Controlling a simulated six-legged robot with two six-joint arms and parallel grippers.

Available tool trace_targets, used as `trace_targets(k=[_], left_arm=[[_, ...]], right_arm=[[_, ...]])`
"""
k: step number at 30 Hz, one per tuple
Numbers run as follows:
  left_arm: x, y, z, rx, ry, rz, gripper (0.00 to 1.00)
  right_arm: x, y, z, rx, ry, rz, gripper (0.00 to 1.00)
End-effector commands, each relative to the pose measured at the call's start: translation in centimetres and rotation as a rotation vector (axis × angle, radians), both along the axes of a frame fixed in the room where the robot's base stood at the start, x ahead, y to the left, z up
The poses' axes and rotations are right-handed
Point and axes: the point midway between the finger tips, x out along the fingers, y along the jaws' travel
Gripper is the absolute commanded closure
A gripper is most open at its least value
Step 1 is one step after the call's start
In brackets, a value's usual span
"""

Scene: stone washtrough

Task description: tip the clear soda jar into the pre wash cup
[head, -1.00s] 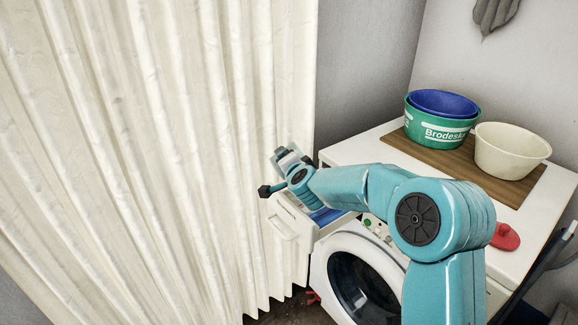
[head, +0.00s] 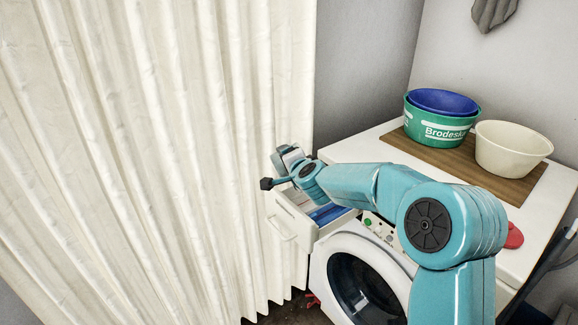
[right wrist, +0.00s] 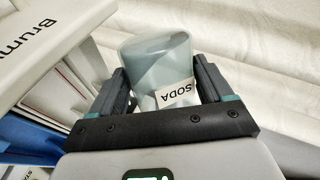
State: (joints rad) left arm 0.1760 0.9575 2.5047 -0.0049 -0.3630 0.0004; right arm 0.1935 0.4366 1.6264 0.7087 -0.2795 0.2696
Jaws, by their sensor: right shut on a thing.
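The clear soda jar (right wrist: 158,72), with a white SODA label, is between the two dark fingers of my right gripper (right wrist: 165,88) in the right wrist view. The gripper is shut on it. In the head view my right gripper (head: 288,156) is above the pulled-out detergent drawer (head: 287,222), and the jar is hard to make out there. The drawer also shows at the left of the right wrist view (right wrist: 42,38), with white and blue compartments beside the gripper. I cannot tell which part is the pre wash cup. My left gripper is not in view.
A washing machine (head: 335,243) stands below the drawer. A cream curtain (head: 160,150) hangs close to the gripper. A green tub (head: 425,126), a blue bowl (head: 443,101) and a cream basket (head: 513,152) stand on a wooden board. A red object (head: 514,237) lies on the top.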

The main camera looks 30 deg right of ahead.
Motion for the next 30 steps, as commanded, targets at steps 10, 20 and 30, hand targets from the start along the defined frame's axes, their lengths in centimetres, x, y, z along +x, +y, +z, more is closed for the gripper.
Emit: trace_targets(k=[10, 20, 30], left_arm=[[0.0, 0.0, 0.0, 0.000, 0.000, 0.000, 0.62], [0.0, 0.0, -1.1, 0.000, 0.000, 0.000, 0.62], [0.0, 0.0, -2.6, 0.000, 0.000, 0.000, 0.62]], right_arm=[[0.0, 0.0, 0.1, -0.002, -0.002, -0.001, 0.58], [0.0, -0.3, -0.3, 0.052, -0.014, -0.001, 0.58], [-0.1, -0.6, -0.4, 0.169, -0.034, 0.000, 0.58]])
